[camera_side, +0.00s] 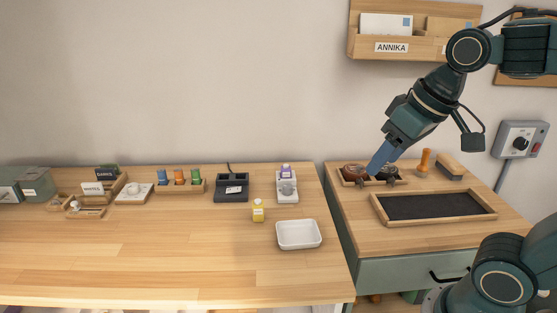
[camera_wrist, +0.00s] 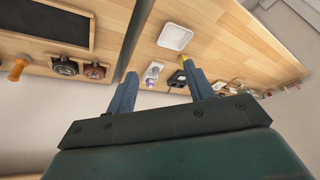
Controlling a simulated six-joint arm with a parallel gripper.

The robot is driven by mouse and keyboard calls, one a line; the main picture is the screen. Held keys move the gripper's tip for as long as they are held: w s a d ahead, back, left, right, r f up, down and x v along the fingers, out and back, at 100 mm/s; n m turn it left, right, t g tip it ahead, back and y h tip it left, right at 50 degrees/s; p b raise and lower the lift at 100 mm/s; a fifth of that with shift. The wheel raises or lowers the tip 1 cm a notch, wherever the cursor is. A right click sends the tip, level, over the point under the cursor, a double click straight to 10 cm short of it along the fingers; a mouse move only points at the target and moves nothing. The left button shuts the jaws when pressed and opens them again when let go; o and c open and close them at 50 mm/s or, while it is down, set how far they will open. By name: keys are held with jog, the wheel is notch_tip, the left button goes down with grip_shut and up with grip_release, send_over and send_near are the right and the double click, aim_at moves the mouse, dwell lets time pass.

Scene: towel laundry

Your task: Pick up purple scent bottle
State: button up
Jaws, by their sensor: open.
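The purple scent bottle (camera_side: 286,170) is small and stands upright at the back of the wooden table, on or right behind a white device (camera_side: 287,189); I cannot tell which. In the wrist view the purple bottle (camera_wrist: 150,82) shows small and far off, between my fingers. My gripper (camera_side: 374,171) has blue fingers and points down and left above the back of the right-hand cabinet, well to the right of the bottle. Its fingers (camera_wrist: 159,70) are apart with nothing held between them.
A yellow bottle (camera_side: 258,213) and a white tray (camera_side: 299,234) stand in front of the device. A black dock (camera_side: 231,188) is to its left. The cabinet top holds round dark items, a wooden-handled stamp (camera_side: 424,162) and a dark framed pad (camera_side: 433,207). The table's front left is clear.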

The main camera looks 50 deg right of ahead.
jog(key=w+d+r+m+g, duration=0.1)
jog(key=w+d+r+m, duration=0.15)
jog(key=w, duration=0.65)
jog(key=m+g, duration=0.4)
jog(key=m, duration=0.1)
send_over(287, 165)
notch_tip(287, 165, down, 9)
jog(key=shift+a+r, duration=0.1)
jog(key=shift+r, duration=0.1)
jog(key=shift+f, duration=0.15)
jog(key=shift+f, duration=4.15)
